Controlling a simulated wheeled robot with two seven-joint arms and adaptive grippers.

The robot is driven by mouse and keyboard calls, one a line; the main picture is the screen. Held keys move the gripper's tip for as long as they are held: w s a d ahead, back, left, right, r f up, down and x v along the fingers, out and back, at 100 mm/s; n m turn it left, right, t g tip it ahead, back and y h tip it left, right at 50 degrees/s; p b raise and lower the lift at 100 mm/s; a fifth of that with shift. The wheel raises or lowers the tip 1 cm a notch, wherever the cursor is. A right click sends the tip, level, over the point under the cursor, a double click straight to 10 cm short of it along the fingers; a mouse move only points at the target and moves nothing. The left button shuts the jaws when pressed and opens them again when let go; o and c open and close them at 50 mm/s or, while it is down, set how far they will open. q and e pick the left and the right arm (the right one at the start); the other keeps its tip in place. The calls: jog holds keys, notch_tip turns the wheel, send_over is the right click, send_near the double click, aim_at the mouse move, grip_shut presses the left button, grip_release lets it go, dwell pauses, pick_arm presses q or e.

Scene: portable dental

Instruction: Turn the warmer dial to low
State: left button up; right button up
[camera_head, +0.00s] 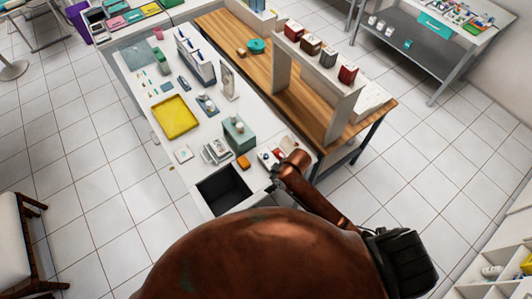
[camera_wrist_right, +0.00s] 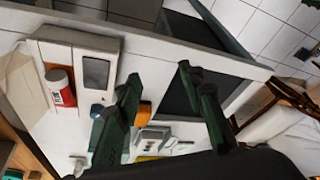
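A white box-shaped device (camera_wrist_right: 97,45) with a dark panel lies at upper left in the right wrist view; it may be the warmer. A small blue round knob (camera_wrist_right: 97,110) shows at its lower edge, and I cannot read its setting. In the head view the device (camera_head: 266,158) is small and partly hidden by my right arm. My right gripper (camera_wrist_right: 168,88) is open and empty, its fingers spread over the counter to the right of the knob and apart from it. In the head view it is mostly hidden. My left gripper is out of view.
A dark sink basin (camera_head: 224,188) is set in the counter beside the gripper. A red-and-white container (camera_wrist_right: 61,88) stands against the device. A teal box (camera_head: 238,133), an orange item (camera_head: 243,162) and a yellow tray (camera_head: 175,117) stand nearby. A wooden shelf table (camera_head: 262,62) runs behind.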

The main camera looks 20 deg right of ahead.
jog(key=w+a+n+g+h, duration=0.1)
jog(key=w+a+n, duration=0.25)
jog(key=w, duration=0.35)
notch_tip(320, 180, up, 4)
jog(key=r+n+g+h, duration=0.1)
jog(key=n+h, duration=0.1)
jog(key=n, duration=0.2)
send_over(266, 155)
jog(key=shift+s+a+f+m, duration=0.1)
jog(key=shift+s+f+m, duration=0.1)
jog(key=shift+f+m, duration=0.05)
jog(key=shift+w, duration=0.1)
notch_tip(266, 155, down, 8)
jog(key=shift+r, duration=0.25)
jog(key=shift+c, duration=0.2)
jog(key=shift+p, duration=0.3)
grip_shut()
